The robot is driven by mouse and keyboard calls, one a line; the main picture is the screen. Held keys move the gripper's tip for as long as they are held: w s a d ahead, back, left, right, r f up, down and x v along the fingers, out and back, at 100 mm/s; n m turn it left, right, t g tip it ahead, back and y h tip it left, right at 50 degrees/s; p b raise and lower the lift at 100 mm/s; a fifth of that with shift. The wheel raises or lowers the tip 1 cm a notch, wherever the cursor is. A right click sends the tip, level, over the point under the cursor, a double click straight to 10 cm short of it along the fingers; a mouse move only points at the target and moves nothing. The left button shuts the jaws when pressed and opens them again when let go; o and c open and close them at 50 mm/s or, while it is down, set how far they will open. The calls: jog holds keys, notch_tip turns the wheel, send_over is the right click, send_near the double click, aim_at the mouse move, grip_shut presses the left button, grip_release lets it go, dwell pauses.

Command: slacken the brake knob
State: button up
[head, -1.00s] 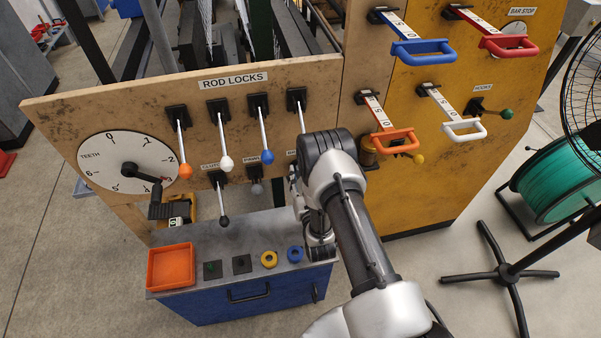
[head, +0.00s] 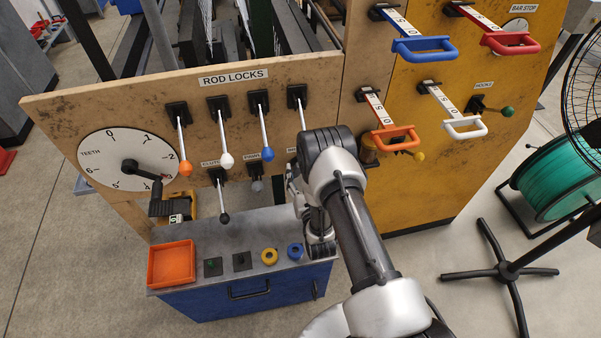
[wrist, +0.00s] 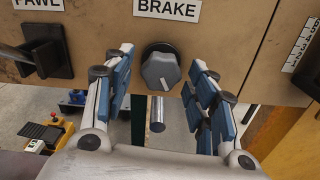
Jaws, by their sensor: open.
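The brake knob (wrist: 160,69) is a grey faceted knob with a pale pointer mark, on the wooden panel under the BRAKE label (wrist: 167,8). In the wrist view my gripper (wrist: 160,66) is open, with one blue-padded finger on each side of the knob. There is a visible gap between the knob and each finger. In the head view my arm hides the knob and the gripper.
A metal rod end (wrist: 157,114) shows just below the knob. The PAWL lever mount (wrist: 45,54) is to the left. In the head view, rod lock levers (head: 226,160) hang above, and a blue cabinet (head: 250,297) stands below with an orange tray (head: 171,264).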

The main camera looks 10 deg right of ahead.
jog(key=s, duration=0.7)
jog(key=shift+s, duration=0.15)
dwell(0.3)
